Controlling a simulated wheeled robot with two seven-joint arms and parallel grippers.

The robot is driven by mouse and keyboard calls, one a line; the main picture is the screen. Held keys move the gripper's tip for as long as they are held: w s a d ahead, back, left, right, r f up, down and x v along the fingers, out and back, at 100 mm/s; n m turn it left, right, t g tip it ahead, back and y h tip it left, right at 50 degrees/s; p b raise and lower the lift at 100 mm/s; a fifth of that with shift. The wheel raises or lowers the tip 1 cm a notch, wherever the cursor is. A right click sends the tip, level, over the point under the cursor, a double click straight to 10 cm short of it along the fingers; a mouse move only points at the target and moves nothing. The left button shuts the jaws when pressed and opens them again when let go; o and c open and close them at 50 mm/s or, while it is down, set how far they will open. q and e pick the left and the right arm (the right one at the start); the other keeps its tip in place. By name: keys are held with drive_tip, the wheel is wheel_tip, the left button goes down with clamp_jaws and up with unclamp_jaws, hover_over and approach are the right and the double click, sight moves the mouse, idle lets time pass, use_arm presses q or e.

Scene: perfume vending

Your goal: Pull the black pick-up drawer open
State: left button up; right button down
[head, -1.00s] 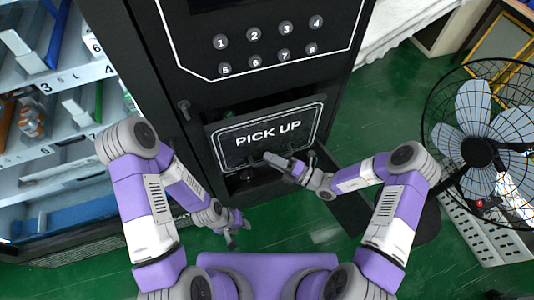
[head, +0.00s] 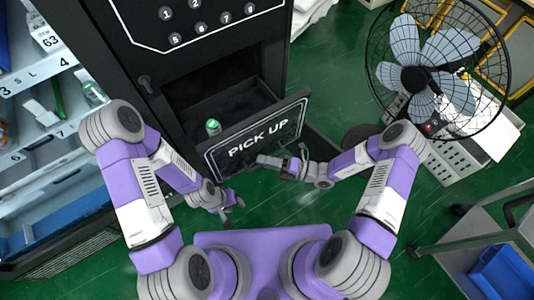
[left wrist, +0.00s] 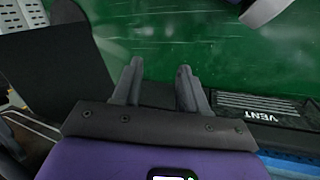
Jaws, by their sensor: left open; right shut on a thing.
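The black pick-up drawer (head: 234,154), with white "PICK UP" lettering on its front, stands pulled out from the black vending machine. Its inside shows behind the front panel. A small bottle with a green top (head: 213,127) stands inside near the front. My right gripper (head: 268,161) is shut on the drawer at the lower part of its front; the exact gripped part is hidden. My left gripper (head: 233,201) is open and empty, low and left of the drawer front. Its two spread fingers show in the left wrist view (left wrist: 157,88) over the green floor.
The machine's numbered keypad (head: 205,20) is above the drawer. Shelves of goods (head: 50,110) stand at left. A fan (head: 420,75) stands at right, and a cart with a blue bin (head: 503,275) is at lower right. Green floor lies between.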

drive_tip(key=shift+s+d, duration=0.1)
drive_tip(key=shift+s, duration=0.05)
drive_tip(key=c, duration=1.2)
unclamp_jaws()
drive_tip(key=shift+o, duration=0.2)
drive_tip(key=v, duration=0.7)
drive_tip(key=shift+d, duration=0.3)
